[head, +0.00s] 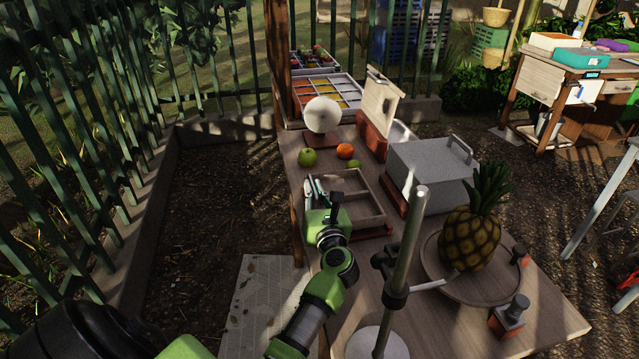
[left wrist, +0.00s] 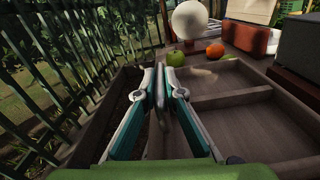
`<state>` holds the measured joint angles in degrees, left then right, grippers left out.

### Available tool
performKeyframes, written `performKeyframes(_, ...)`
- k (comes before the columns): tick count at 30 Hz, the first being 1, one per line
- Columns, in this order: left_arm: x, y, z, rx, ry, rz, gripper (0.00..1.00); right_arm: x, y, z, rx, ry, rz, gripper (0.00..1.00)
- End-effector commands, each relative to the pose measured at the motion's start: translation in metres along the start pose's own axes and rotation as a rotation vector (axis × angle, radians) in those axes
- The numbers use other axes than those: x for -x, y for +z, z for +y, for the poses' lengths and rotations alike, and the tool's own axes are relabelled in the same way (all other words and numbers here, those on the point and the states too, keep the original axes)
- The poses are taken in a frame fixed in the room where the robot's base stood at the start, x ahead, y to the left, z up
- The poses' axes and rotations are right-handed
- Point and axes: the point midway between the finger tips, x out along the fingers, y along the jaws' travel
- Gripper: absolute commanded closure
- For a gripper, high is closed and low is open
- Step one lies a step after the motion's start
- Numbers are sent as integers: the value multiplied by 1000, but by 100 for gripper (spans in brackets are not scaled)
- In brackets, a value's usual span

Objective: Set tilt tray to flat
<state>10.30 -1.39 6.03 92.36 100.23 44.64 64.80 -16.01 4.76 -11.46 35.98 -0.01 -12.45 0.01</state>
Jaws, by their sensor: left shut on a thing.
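The tilt tray (head: 356,201) is a wooden tray with raised walls and compartments on the table. In the left wrist view its compartments (left wrist: 218,125) look empty. I cannot tell its exact tilt. My left gripper (head: 316,187) is over the tray's left side. In the left wrist view the green and grey fingers of my left gripper (left wrist: 160,92) are shut on a thin upright piece at the tray's left side, probably its wall; the fingers partly hide it. My right gripper is not in view.
Behind the tray are a green apple (head: 307,157), an orange (head: 345,151) and a pale ball (head: 322,115). A grey box (head: 432,172) stands at right. A metal pole (head: 408,240) and a pineapple (head: 469,239) on a round board stand nearer. A green fence (head: 60,150) runs left.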

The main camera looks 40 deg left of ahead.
Motion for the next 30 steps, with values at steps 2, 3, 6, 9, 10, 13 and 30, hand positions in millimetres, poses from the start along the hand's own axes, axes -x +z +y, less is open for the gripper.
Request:
performKeyframes(2, 0, -4, 1, -1, 2, 7, 100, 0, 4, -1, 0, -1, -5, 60)
performKeyframes(3, 0, -4, 1, -1, 3, 7, 100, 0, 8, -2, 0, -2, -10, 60)
performKeyframes(6, 0, -4, 1, -1, 4, 7, 86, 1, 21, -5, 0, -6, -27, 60)
performKeyframes(9, -1, -3, 1, -1, 3, 6, 74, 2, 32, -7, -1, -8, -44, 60)
performKeyframes(10, -1, -3, 1, -1, 3, 6, 74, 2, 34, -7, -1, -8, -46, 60)
performKeyframes(13, -1, -2, 1, 0, 3, 5, 74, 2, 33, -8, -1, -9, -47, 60)
performKeyframes(30, 58, -3, 0, 1, 3, 7, 74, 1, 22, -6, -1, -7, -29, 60)
